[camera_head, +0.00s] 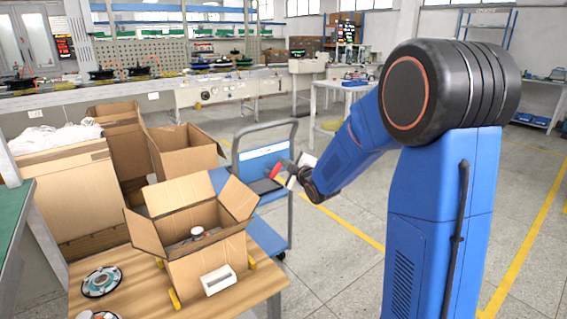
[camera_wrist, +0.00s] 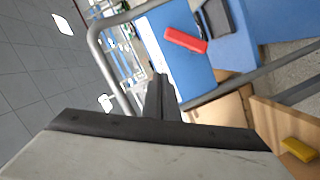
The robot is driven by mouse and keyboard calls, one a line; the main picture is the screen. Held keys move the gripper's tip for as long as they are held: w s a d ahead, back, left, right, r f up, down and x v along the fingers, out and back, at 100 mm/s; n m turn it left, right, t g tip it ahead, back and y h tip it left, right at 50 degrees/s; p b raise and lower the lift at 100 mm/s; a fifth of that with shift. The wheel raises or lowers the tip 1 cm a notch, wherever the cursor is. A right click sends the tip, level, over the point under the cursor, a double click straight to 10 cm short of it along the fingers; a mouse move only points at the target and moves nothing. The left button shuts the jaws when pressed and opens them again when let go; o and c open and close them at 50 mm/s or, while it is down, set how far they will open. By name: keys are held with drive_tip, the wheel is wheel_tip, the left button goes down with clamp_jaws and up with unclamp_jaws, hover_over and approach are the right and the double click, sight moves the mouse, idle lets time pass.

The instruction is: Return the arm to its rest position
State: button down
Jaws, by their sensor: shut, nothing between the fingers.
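My blue arm reaches left across the head view, with my gripper (camera_head: 283,176) at its end near the blue cart (camera_head: 270,225). In the wrist view my gripper (camera_wrist: 160,82) shows as dark fingers pressed together, with nothing between them. The gripper is in the air to the right of an open cardboard box (camera_head: 205,262) on a wooden table (camera_head: 140,280) and apart from the box. A hub motor part appears inside the box (camera_head: 197,232), partly hidden by its flaps.
Larger open boxes (camera_head: 185,155) stand behind the table. The cart's grey handle (camera_wrist: 110,60) is close to my gripper in the wrist view, with a red object (camera_wrist: 186,40) beyond. A disc-shaped part (camera_head: 101,281) lies on the table. Floor at right is clear.

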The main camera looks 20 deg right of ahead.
idle(0.4)
drive_tip(key=s+a+f+m+g+h, duration=0.1)
drive_tip(key=s+m+g, duration=0.5)
drive_tip(key=s, duration=1.9)
drive_tip(key=s+a+f+m+g, duration=0.1)
drive_tip(key=s+m+g, duration=0.4)
drive_tip(key=s, duration=2)
drive_tip(key=shift+s+a+f+m+g+h, duration=0.2)
drive_tip(key=shift+f+m+g+h, duration=0.25)
drive_tip(key=shift+m, duration=0.45)
